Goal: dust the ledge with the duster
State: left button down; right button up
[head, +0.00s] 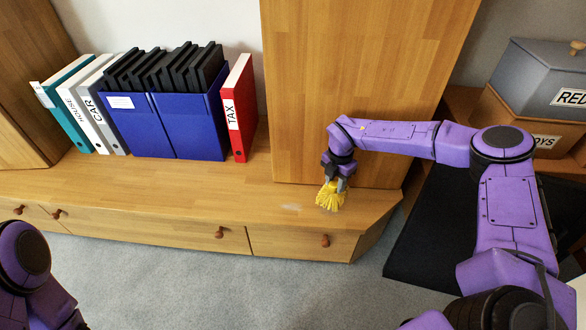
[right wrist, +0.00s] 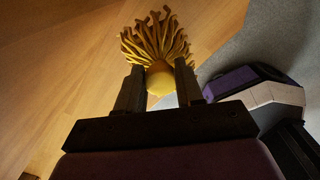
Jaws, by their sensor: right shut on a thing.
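The wooden ledge (head: 190,205) runs along the top of a low drawer unit in the head view. A pale dusty patch (head: 291,207) lies on it, just left of the duster. The yellow duster (head: 330,198) has many soft strands. My right gripper (head: 338,184) is shut on the duster and holds it strands down at the ledge; I cannot tell whether the strands touch the wood. In the right wrist view the duster's round base (right wrist: 160,78) sits between the two fingers, with strands fanning out. My left arm shows at the lower left, its gripper out of view.
Binders, a blue file holder (head: 190,135) and a red TAX binder (head: 238,112) stand at the back left of the ledge. A tall wooden cabinet (head: 350,60) rises behind the duster. Stacked boxes (head: 540,85) stand at the right. The ledge's front middle is clear.

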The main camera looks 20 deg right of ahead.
jog(key=shift+r+p, duration=0.75)
jog(key=shift+r, duration=0.6)
